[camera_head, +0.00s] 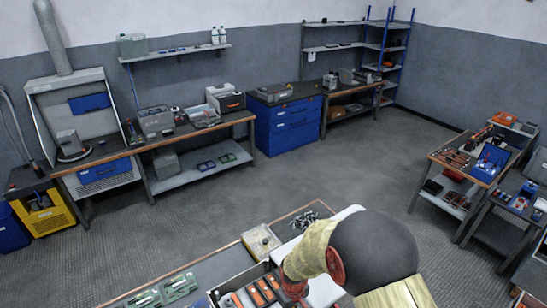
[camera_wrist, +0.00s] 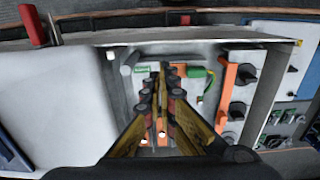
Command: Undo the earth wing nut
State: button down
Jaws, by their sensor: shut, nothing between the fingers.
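The wing nut itself is too small to make out. In the wrist view a green piece (camera_wrist: 198,72), which may be the earth lead, sits in the open cabinet (camera_wrist: 240,45), just right of my fingertips. My gripper (camera_wrist: 163,72) points into the cabinet with its yellowish fingers shut and empty. Dark-topped reddish cylinders show beside and between the fingers; I cannot tell whether they touch. In the head view the cabinet with orange parts (camera_head: 258,292) is at the bottom, partly hidden by my arm; my gripper is hidden there.
In the wrist view an orange bar (camera_wrist: 228,85) and black knobs (camera_wrist: 246,73) stand right of the fingers. A pale panel (camera_wrist: 65,100) lies left. A red block (camera_wrist: 32,25) is at the upper left. In the head view the floor (camera_head: 320,160) beyond the bench is clear.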

jog(key=shift+f+b, duration=0.75)
jog(key=shift+f, duration=0.65)
jog(key=shift+w+a, duration=0.1)
jog(key=shift+w, duration=0.5)
jog(key=shift+w+d+b, duration=0.3)
jog(key=shift+d+b, duration=0.3)
jog(key=shift+b, duration=0.2)
jog(key=shift+w+d+r, duration=0.1)
jog(key=shift+w, duration=0.1)
dwell(0.5)
jog(key=shift+d, duration=0.1)
jog(key=shift+s+d, duration=0.1)
jog(key=shift+s, duration=0.05)
jog(key=shift+s+d, duration=0.1)
jog(key=shift+s, duration=0.05)
